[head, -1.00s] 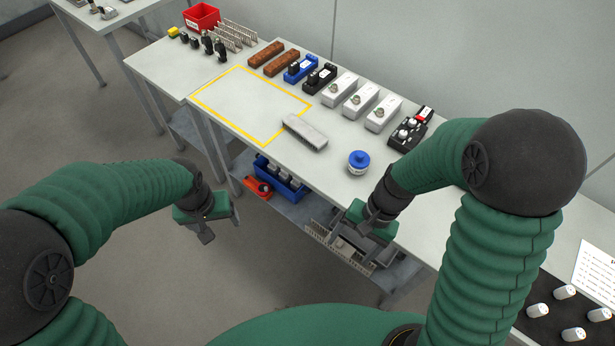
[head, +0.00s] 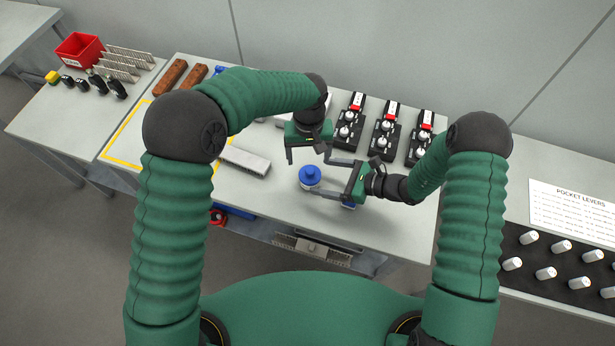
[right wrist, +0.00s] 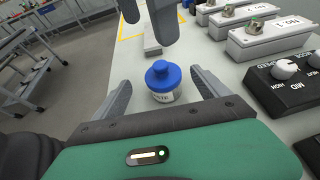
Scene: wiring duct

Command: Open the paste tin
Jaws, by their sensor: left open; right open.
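The paste tin (head: 310,175) is a small round white tin with a blue knobbed lid, upright on the bench. In the right wrist view the lidded tin (right wrist: 163,82) shows part of its label. My right gripper (head: 318,177) is open at bench level, its fingers on either side of the tin, with gaps on both sides in the right wrist view (right wrist: 160,80). My left gripper (head: 308,154) is open and empty, pointing down just behind the tin; its fingers show at the top of the right wrist view (right wrist: 148,14). The lid sits on the tin.
A grey slotted duct piece (head: 245,161) lies left of the tin. Black switch units (head: 385,135) stand at the back right, and white boxes (right wrist: 275,38) stand behind. A yellow outlined area (head: 125,140) is on the left. The bench's front edge is close to the tin.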

